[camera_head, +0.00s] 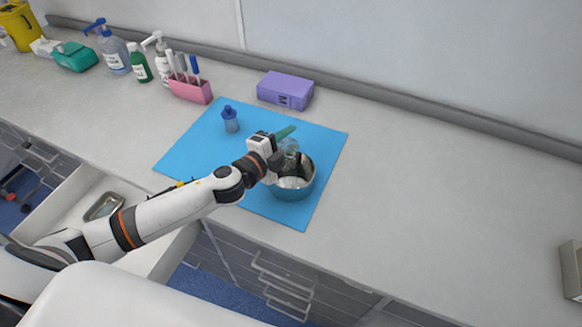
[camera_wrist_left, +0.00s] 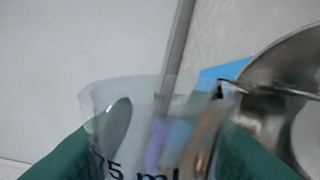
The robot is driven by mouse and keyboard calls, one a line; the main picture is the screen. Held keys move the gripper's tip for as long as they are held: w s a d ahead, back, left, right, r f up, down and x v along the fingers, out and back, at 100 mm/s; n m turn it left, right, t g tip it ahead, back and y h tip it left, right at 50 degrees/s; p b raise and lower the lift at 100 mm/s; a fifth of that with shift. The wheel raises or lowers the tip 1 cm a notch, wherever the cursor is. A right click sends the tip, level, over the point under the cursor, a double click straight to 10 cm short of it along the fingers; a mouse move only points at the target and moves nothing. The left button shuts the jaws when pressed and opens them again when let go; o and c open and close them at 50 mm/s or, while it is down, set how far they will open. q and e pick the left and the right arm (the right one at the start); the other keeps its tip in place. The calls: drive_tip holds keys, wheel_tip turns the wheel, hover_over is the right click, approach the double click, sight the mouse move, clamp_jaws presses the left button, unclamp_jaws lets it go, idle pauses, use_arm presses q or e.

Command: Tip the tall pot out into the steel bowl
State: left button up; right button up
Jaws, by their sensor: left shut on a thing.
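The tall pot is a clear vessel with "75 ml" printed on it; it shows in the left wrist view (camera_wrist_left: 150,95) between the green fingertips. In the head view the pot (camera_head: 289,146) is small and partly hidden, over the bowl. My left gripper (camera_head: 284,142) is shut on it. The counter's back edge runs steeply through the wrist view, so the gripper is rolled over and the pot is tilted. The steel bowl (camera_head: 292,190) stands on the blue mat under the gripper; its rim also shows in the wrist view (camera_wrist_left: 282,62). The pot's contents are unclear. My right gripper is out of view.
The blue mat (camera_head: 195,150) also holds a small blue-capped bottle (camera_head: 230,121). Behind are a purple box (camera_head: 285,90), a pink holder (camera_head: 191,90) with pens and several pump bottles. An open drawer (camera_head: 75,205) is at the left.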

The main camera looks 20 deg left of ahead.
use_arm(q)
drive_tip(key=shift+a+r+m+p, duration=0.2)
drive_tip(key=shift+m+p, duration=0.25)
drive_tip(key=shift+m, duration=0.15)
idle(1.7)
drive_tip(key=shift+d+f+m, duration=0.2)
drive_tip(key=shift+f+m, duration=0.35)
drive_tip(key=shift+m, duration=0.25)
idle(2.0)
idle(0.7)
